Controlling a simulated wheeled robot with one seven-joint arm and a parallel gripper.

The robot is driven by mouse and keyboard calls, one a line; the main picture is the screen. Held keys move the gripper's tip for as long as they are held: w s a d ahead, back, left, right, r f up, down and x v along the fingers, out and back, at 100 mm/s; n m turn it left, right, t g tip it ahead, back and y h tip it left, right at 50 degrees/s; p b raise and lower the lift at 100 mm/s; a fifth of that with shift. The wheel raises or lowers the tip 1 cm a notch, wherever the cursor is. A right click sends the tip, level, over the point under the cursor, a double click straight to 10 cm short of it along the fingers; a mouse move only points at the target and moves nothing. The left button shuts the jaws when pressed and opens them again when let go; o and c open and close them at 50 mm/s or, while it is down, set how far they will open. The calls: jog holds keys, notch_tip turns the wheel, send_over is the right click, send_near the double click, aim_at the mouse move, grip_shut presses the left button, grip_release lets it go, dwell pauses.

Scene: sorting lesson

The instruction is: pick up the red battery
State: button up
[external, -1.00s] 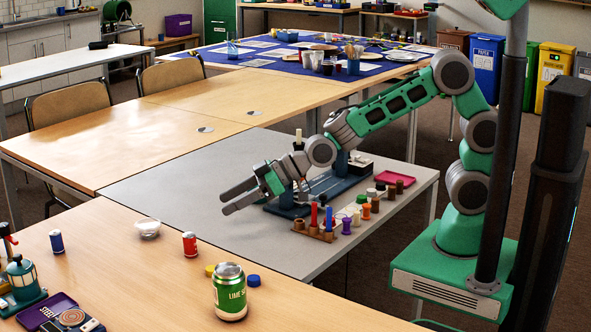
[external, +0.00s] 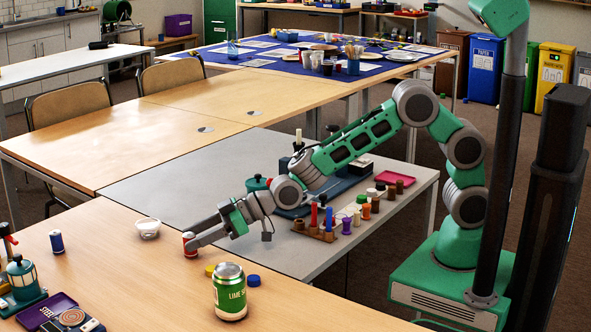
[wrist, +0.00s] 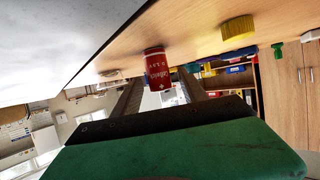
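The red battery (external: 189,239) stands upright on the near wooden table, partly covered by my gripper in the external view. In the wrist view the red battery (wrist: 157,66) has white lettering and appears just ahead of and between the fingertips. My gripper (external: 192,242) reaches low over the table from the right, with its fingertips at the battery. In the wrist view my gripper (wrist: 160,78) is open, with a gap on each side of the battery. I cannot tell whether a finger touches it.
A green can (external: 230,291), a yellow cap (external: 210,270) and a blue cap (external: 253,281) are nearer the camera. Upright pegs and spools (external: 346,225) stand on the grey table (external: 280,255).

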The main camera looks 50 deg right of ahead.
grip_shut()
dwell(0.3)
dwell(0.3)
